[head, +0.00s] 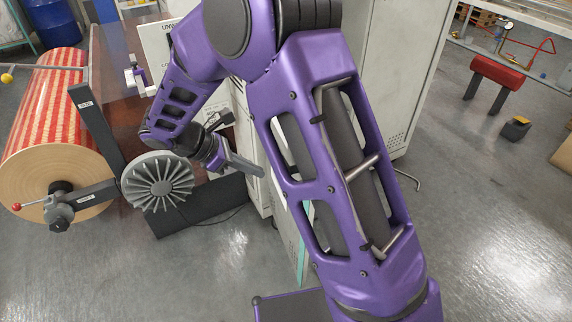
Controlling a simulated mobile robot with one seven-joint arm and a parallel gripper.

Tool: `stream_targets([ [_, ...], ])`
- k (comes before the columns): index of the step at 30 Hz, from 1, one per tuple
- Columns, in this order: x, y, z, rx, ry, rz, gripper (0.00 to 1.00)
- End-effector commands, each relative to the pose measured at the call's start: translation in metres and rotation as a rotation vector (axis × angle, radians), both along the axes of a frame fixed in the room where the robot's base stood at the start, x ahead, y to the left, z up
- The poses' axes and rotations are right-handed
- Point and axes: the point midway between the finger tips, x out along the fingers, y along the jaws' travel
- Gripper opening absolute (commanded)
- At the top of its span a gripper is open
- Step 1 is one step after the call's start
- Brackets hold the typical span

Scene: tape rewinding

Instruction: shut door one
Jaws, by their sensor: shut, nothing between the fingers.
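My gripper (260,171) is shut and empty. It points right, its fingertips close in the picture to the front of a pale grey cabinet (258,190). I cannot tell whether they touch it. A tall light grey cabinet or door panel (388,75) stands behind my arm at upper centre. A narrow pale panel with a teal edge (293,245) shows low beside my arm. No label reading door one is visible, so I cannot tell which panel it is or how far open it stands. My purple arm hides much of the cabinet fronts.
A large red-and-tan striped roll (45,105) sits on a shaft at left. A grey finned wheel (157,182) and dark upright (97,125) stand between it and my gripper. A red-topped stand (495,75) is at right. The grey floor at lower right is clear.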

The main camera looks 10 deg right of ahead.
Motion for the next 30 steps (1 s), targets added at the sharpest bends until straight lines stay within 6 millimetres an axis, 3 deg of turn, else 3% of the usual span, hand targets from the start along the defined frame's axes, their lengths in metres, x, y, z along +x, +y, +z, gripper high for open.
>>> stream_targets([
  [8,0.002,-0.019,-0.021,-0.003,0.015,0.013,0.00],
  [18,0.009,-0.070,-0.073,-0.003,0.014,0.011,0.00],
  [24,0.013,-0.098,-0.071,-0.003,0.011,0.011,0.00],
  [30,0.015,-0.109,-0.071,-0.001,0.010,0.014,0.00],
])
